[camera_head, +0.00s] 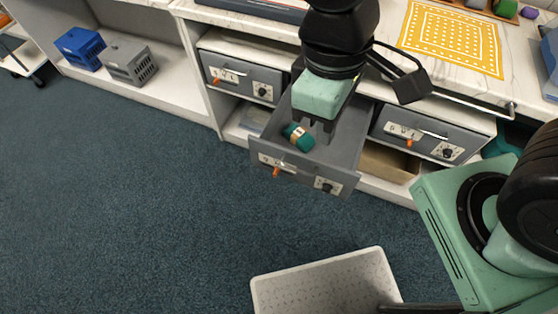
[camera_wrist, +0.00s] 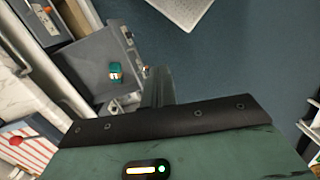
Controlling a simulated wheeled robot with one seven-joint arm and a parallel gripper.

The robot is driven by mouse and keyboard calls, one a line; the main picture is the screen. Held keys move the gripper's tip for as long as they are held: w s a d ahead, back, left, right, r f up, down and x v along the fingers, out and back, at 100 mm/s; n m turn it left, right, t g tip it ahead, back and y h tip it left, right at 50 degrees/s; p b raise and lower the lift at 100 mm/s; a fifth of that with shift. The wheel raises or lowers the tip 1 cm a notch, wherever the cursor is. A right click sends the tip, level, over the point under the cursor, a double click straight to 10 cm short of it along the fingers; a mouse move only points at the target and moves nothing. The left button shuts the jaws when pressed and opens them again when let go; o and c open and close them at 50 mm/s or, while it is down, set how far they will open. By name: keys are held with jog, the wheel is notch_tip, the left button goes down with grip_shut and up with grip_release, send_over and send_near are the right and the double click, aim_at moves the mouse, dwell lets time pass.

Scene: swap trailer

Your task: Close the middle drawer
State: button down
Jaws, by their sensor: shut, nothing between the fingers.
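The middle drawer (camera_head: 342,152) is grey and stands pulled out from the white counter unit. Its front (camera_head: 300,175) carries a pale handle, an orange tab and a black knob. A teal roll with a light band (camera_head: 298,137) lies inside; it also shows in the wrist view (camera_wrist: 116,72). My gripper (camera_head: 322,138) is shut and empty. In the head view it appears over the open drawer, behind its front panel. In the wrist view the fingers (camera_wrist: 158,88) appear beside the drawer's front (camera_wrist: 130,48). I cannot tell whether they touch it.
Closed-looking grey drawers flank it at left (camera_head: 243,78) and right (camera_head: 430,132). A metal rail (camera_head: 470,103) runs along the counter edge. A blue crate (camera_head: 80,47) and a grey crate (camera_head: 130,62) sit on the left shelf. The carpet in front is clear down to a pale perforated panel (camera_head: 325,285).

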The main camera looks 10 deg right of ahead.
jog(key=w+a+f+n+h+b, duration=0.1)
jog(key=a+f+n+h, duration=0.15)
jog(key=f, duration=0.25)
jog(key=w+a+f+n+h+b, duration=0.2)
jog(key=f+n+h, duration=0.1)
jog(key=f, duration=0.3)
jog(key=n+t+h+b, duration=0.5)
jog(key=n+t+b, duration=0.1)
jog(key=n+t, duration=0.9)
send_near(273, 148)
jog(key=shift+m+t+y, duration=0.25)
jog(key=shift+m+t, duration=0.05)
jog(key=shift+m, duration=0.35)
jog(key=p+x, duration=0.2)
jog(key=x, duration=0.4)
jog(key=shift+w+d, duration=0.2)
jog(key=shift+d, duration=0.25)
